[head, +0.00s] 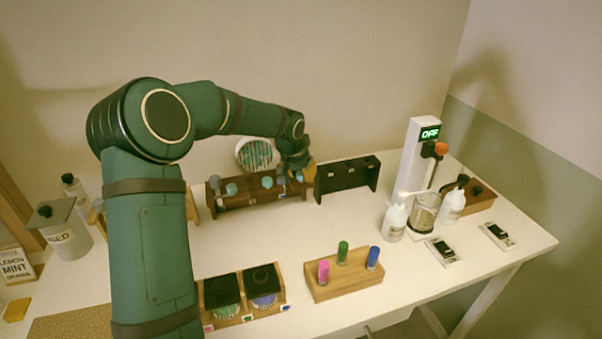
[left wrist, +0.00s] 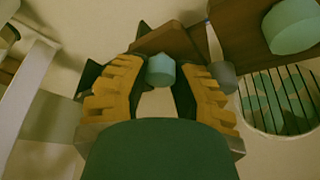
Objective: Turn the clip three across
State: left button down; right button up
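A brown wooden rack (head: 235,203) stands at the back of the table with a row of teal-topped pieces along it. My left gripper (head: 300,174) is over its right end. In the left wrist view, my left gripper (left wrist: 160,82) has its yellow fingers apart on either side of a small teal cap (left wrist: 161,71). The fingers look open, with slim gaps beside the cap. A larger teal cap (left wrist: 290,26) is at the upper right on the dark brown rack (left wrist: 245,32). I cannot make out which part is the clip. My right gripper is not in view.
A black rack (head: 345,181) stands just right of the brown one. A round ribbed disc (head: 255,153) is behind. A wooden block (head: 340,286) with coloured vials is in front. White bottles (head: 394,223) and a dispenser reading OFF (head: 418,160) stand at right. The table middle is clear.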

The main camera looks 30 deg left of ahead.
pick_arm(q)
jog(key=n+b, duration=0.1)
jog(key=n+y+b, duration=0.1)
jog(key=b, duration=0.1)
jog(key=shift+d+f+n, duration=0.15)
jog(key=shift+n, duration=0.25)
jog(key=n+y+b, duration=0.1)
jog(key=n, duration=0.1)
jog(key=shift+n+g+b, duration=0.3)
jog(key=shift+g+b, duration=0.1)
jog(key=n+y+b, duration=0.1)
jog(key=n, duration=0.1)
jog(key=shift+n+g, duration=0.3)
jog(key=shift+n, duration=0.1)
jog(key=shift+n+g, duration=0.3)
jog(key=shift+n, duration=0.6)
jog(key=n+g, duration=0.1)
jog(key=n, duration=0.1)
jog(key=shift+n+y, duration=0.4)
jog(key=n+g+p, duration=0.1)
jog(key=n, duration=0.2)
jog(key=shift+p, duration=0.4)
jog(key=shift+n+g+p, duration=0.45)
jog(key=shift+n+g, duration=0.05)
jog(key=shift+n, duration=0.4)
